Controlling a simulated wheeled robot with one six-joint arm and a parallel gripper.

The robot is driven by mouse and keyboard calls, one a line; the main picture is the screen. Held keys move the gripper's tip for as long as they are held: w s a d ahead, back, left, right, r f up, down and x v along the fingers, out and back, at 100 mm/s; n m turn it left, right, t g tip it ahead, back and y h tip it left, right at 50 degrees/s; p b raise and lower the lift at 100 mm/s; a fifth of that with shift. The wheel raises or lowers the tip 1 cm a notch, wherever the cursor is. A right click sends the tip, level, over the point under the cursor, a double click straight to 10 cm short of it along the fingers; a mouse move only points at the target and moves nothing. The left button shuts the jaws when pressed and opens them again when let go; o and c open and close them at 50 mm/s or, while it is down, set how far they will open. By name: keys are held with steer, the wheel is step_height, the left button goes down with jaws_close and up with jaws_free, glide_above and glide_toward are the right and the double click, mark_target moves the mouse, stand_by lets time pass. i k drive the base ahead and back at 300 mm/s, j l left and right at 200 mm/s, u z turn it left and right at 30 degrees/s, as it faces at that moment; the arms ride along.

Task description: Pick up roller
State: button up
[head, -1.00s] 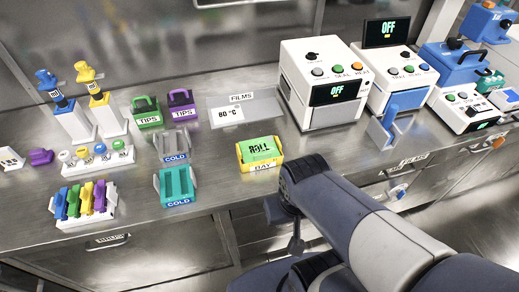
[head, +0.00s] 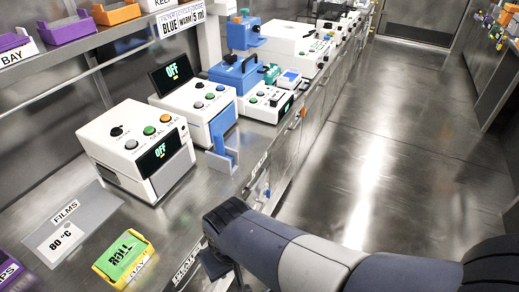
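The roller (head: 124,252) is a green block marked ROLL at the lower left of the head view. It sits in a yellow holder (head: 141,269) marked BAY on the steel bench. My arm reaches in from the lower right, and its end is to the right of the roller, past the bench's front edge and apart from the roller. My gripper (head: 216,264) shows only as a dark part below the arm's end. Its fingers cannot be made out.
A grey FILMS plate (head: 92,212) lies behind the roller. A white sealing machine (head: 112,143) and another white machine (head: 181,109) with OFF displays stand further along the bench. A blue bracket (head: 222,160) sticks out near the edge. The aisle floor (head: 375,120) is clear.

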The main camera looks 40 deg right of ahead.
mark_target(218, 138)
steer(key=z, duration=0.6)
steer(key=i+l+u, duration=0.55)
steer(key=l+u, duration=0.25)
steer(key=l, duration=0.25)
